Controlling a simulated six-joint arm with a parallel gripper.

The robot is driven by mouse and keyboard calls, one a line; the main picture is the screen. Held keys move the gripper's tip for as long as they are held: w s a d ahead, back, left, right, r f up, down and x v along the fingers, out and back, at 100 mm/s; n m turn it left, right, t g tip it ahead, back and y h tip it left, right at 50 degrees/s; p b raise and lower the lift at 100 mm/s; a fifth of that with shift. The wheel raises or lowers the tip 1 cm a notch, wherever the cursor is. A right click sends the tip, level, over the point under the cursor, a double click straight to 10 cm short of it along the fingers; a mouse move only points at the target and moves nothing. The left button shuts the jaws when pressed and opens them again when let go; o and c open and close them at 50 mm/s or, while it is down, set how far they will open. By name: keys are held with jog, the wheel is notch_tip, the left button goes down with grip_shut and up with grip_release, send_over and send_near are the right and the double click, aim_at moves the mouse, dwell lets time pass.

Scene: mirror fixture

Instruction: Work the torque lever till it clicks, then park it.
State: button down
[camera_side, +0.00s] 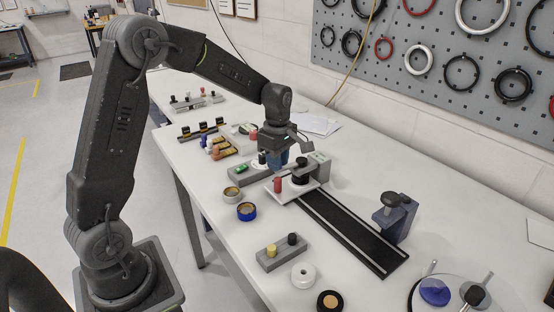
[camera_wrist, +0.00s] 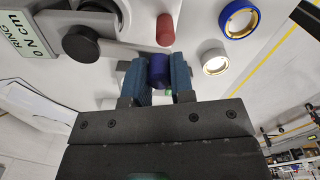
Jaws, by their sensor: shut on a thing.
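The torque lever is a pale bar (camera_wrist: 122,49) running from a round black hub (camera_wrist: 81,44) to an upright dark blue handle (camera_wrist: 159,70). My gripper (camera_wrist: 157,82) has its two blue fingers on either side of the handle and is shut on it. In the side view my gripper (camera_side: 275,160) is low over the fixture, beside the black hub (camera_side: 300,172), and hides most of the handle. A grey readout block (camera_side: 319,165) stands behind the hub; its label in the wrist view (camera_wrist: 22,38) reads "RING" and "0 N cm".
A red post (camera_side: 278,184) stands on the pale plate, close to the lever in the wrist view. A black rail (camera_side: 350,233) runs toward the front right, beside a dark blue stand (camera_side: 394,215). Two rings, white (camera_side: 231,194) and blue (camera_side: 246,211), lie left.

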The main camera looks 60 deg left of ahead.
jog(key=shift+r, duration=0.15)
jog(key=c, duration=1)
grip_release()
notch_tip(320, 180, up, 14)
jog(key=shift+f, duration=0.15)
